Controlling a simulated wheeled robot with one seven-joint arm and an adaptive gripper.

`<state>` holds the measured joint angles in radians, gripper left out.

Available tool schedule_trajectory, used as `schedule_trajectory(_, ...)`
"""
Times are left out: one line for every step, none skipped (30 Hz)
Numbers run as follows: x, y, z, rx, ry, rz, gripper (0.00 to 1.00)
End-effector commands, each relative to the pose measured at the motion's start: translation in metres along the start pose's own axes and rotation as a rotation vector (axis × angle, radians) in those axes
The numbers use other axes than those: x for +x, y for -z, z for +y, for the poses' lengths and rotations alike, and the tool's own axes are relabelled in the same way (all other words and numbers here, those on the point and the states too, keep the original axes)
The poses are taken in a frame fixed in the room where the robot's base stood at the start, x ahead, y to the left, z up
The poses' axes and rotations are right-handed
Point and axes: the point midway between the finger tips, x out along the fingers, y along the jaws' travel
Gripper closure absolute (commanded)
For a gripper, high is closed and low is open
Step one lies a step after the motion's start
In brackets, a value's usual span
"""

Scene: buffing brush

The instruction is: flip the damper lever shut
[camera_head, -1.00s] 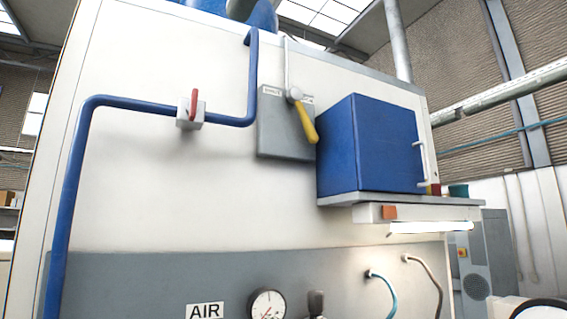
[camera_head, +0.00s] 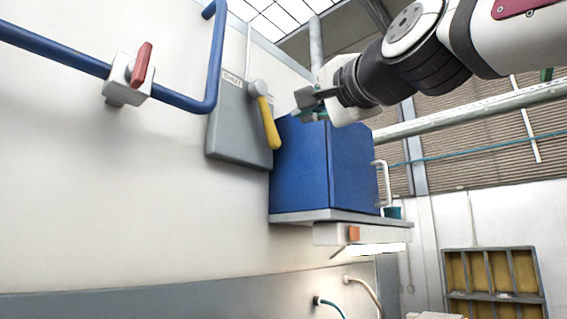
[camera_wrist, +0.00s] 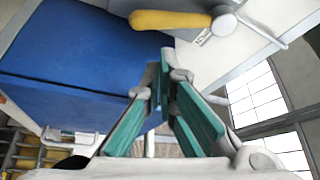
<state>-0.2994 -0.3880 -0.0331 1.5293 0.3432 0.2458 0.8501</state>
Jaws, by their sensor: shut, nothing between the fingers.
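The damper lever has a yellow handle (camera_head: 268,125) on a round grey hub, mounted on a grey plate (camera_head: 228,128) on the white machine wall. The handle points down and slightly right from its hub. In the wrist view the yellow handle (camera_wrist: 168,19) lies across the top, with the hub at its right end. My gripper (camera_head: 303,106) reaches in from the upper right, above the blue box and right of the handle, apart from it in the picture. Its teal-padded fingers (camera_wrist: 163,68) are shut and empty. The gap in depth to the lever is hard to judge.
A blue box (camera_head: 330,165) on a grey shelf (camera_head: 345,216) stands right beside the lever plate, under my gripper. A blue pipe (camera_head: 55,52) with a red-handled valve (camera_head: 140,65) runs along the wall at left. A thin vertical rod rises above the hub.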

Motion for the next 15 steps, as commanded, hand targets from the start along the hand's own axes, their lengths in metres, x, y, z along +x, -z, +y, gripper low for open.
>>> schedule_trajectory(0.000, 0.000, -0.001, 0.002, 0.001, 0.000, 1.00)
schedule_trajectory(0.000, 0.000, -0.001, 0.002, 0.001, 0.001, 1.00)
schedule_trajectory(0.000, 0.000, 0.000, 0.002, 0.001, 0.000, 1.00)
schedule_trajectory(0.000, 0.000, 0.000, 0.001, 0.001, 0.000, 1.00)
schedule_trajectory(0.000, 0.000, 0.000, 0.001, 0.000, 0.000, 1.00)
schedule_trajectory(0.000, 0.000, 0.000, 0.001, 0.000, 0.000, 1.00)
schedule_trajectory(0.000, 0.000, 0.000, 0.000, 0.000, 0.000, 1.00)
schedule_trajectory(0.000, 0.000, 0.000, 0.000, 0.000, 0.000, 1.00)
schedule_trajectory(0.001, 0.000, 0.000, 0.000, -0.001, 0.000, 1.00)
schedule_trajectory(0.002, 0.000, 0.001, 0.000, -0.001, 0.000, 1.00)
schedule_trajectory(0.004, 0.000, 0.001, 0.000, -0.002, -0.001, 1.00)
schedule_trajectory(0.006, 0.000, 0.001, 0.000, -0.003, -0.001, 1.00)
schedule_trajectory(0.009, 0.000, 0.000, -0.001, -0.003, -0.001, 1.00)
schedule_trajectory(0.013, 0.000, 0.000, 0.000, -0.003, -0.001, 1.00)
schedule_trajectory(0.018, 0.000, 0.001, 0.000, -0.004, -0.002, 1.00)
